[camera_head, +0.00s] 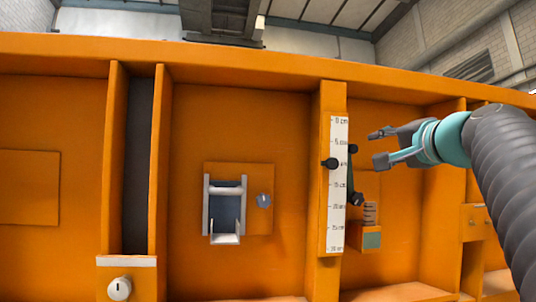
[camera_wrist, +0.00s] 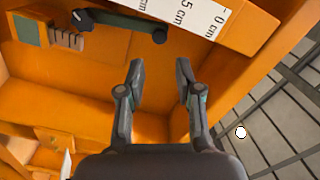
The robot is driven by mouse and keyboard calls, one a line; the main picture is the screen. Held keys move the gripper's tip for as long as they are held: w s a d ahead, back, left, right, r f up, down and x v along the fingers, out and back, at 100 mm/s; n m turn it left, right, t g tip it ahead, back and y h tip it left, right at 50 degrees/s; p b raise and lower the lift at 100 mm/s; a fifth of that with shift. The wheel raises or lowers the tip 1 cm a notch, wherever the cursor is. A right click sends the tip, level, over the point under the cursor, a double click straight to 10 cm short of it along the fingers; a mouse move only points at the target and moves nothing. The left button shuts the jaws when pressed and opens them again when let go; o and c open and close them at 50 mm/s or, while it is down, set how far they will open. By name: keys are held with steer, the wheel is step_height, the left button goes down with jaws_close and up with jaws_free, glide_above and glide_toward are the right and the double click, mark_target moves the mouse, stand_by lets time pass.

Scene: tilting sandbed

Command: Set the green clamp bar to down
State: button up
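The green clamp bar (camera_head: 351,178) is a dark green bar on the right side of the scale post. It stands nearly upright, with a black knob at its upper end and another at its lower end. In the wrist view the bar (camera_wrist: 120,24) runs across the upper left, beside the scale. My gripper (camera_head: 377,148) is open and empty, to the right of the bar's upper end and apart from it. In the wrist view both fingers of my gripper (camera_wrist: 160,75) are spread with nothing between them.
A small orange block with a green face (camera_head: 372,240) sits below the bar. A grey bracket (camera_head: 227,190) is on the panel at left. Orange ribs border the bay.

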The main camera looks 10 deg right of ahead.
mark_target(355, 149)
steer(key=w+p, duration=0.1)
steer(key=w, duration=0.2)
steer(key=w+r+p, duration=0.1)
steer(key=w, duration=0.3)
steer(key=w+p, duration=0.1)
steer(key=w, duration=0.3)
steer(key=shift+a+r, duration=0.35)
jaws_close()
